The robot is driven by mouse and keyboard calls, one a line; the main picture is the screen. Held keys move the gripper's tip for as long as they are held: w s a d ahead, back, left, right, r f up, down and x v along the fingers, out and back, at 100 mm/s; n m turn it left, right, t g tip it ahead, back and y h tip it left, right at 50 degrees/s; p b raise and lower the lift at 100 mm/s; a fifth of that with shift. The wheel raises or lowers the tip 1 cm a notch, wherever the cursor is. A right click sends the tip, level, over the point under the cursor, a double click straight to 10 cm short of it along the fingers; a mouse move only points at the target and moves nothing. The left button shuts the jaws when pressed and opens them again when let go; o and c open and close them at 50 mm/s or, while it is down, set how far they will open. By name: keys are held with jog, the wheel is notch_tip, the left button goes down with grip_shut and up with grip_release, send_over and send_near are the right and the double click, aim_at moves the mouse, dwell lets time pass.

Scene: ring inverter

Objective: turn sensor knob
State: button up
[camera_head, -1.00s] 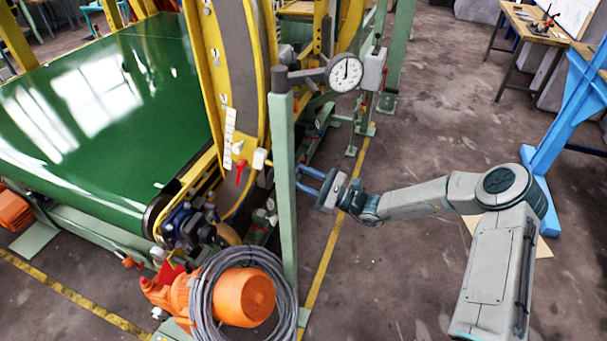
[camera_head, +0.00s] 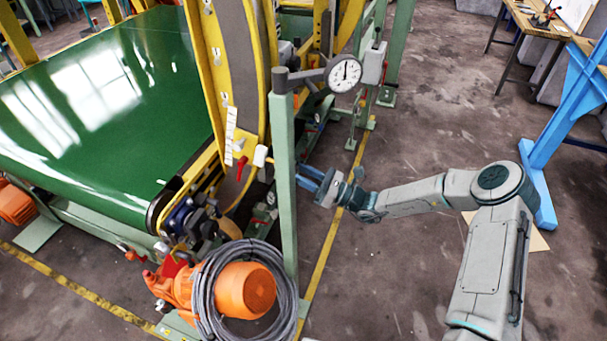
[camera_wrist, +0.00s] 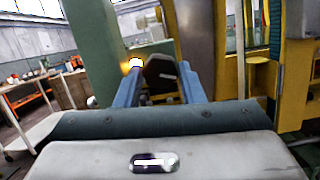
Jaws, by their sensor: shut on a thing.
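My gripper (camera_head: 304,178) has two blue fingers and reaches left to the green post in the head view. In the wrist view, my gripper (camera_wrist: 160,88) is shut on a dark knob (camera_wrist: 160,72) with a rounded top, which sits between the two fingers. I take it for the sensor knob. In the head view the knob is hidden by the post and the fingers.
The upright green post (camera_head: 284,190) stands just beside my fingertips and carries a round white dial gauge (camera_head: 343,74). The yellow ring frame (camera_head: 205,75), green conveyor (camera_head: 100,100) and orange motor (camera_head: 245,290) stand left. Floor on the right is mostly clear.

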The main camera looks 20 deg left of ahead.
jog(key=o, duration=0.7)
jog(key=b+v, duration=0.2)
jog(key=v, duration=1.2)
jog(key=shift+a+r, duration=0.1)
